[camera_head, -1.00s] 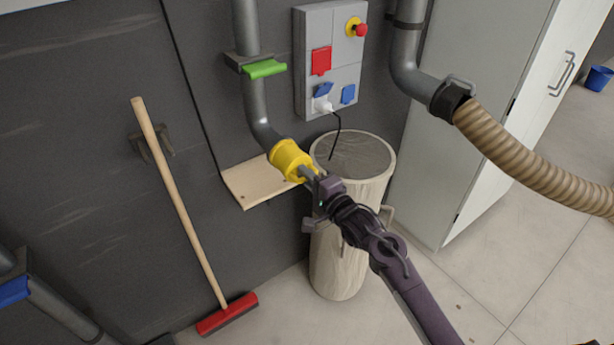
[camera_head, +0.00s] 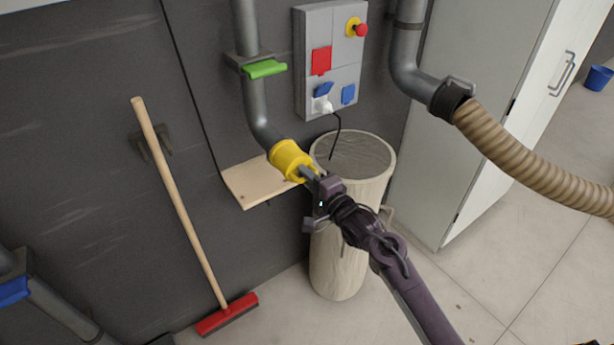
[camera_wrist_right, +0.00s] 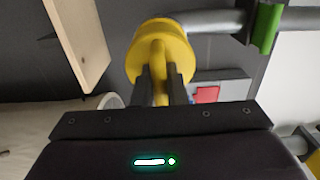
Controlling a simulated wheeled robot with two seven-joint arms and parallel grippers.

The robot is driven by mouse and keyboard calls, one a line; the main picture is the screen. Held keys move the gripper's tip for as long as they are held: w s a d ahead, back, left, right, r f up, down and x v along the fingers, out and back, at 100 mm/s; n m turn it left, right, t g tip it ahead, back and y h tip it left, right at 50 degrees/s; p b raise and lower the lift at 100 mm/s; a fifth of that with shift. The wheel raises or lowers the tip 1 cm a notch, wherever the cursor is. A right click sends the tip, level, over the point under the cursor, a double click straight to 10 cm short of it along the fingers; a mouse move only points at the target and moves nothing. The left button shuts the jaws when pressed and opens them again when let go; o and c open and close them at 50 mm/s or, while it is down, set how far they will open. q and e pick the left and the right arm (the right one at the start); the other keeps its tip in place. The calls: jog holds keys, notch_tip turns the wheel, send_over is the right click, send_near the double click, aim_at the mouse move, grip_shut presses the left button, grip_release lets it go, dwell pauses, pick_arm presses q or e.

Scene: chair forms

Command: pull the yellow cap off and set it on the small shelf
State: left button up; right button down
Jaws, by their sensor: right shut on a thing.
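The yellow cap (camera_head: 289,160) sits at the lower end of the grey pipe (camera_head: 256,105) on the wall. My right gripper (camera_head: 308,174) is shut on the cap's handle. In the right wrist view the cap (camera_wrist_right: 160,48) shows with its yellow handle between the two dark fingers (camera_wrist_right: 160,88). The cap still meets the pipe end there. The small shelf (camera_head: 252,184), a pale wooden board, is on the wall just below and left of the cap and is empty. My left gripper is not in view.
A pale round bin (camera_head: 345,230) stands under my right wrist. A broom (camera_head: 180,200) leans on the wall at left. A socket panel (camera_head: 330,60) is above, with a green handle (camera_head: 265,69) on the pipe. A ribbed hose (camera_head: 530,155) hangs at right by a cabinet (camera_head: 470,80).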

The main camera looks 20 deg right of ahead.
jog(key=shift+s+d+f+p, duration=0.1)
jog(key=shift+s+p, duration=0.15)
jog(key=shift+p, duration=0.05)
jog(key=p+v, duration=0.5)
jog(key=v, duration=0.3)
dwell(1.3)
jog(key=shift+s, duration=0.1)
jog(key=p+v, duration=0.3)
jog(key=v, duration=0.2)
jog(key=shift+r, duration=0.2)
dwell(0.4)
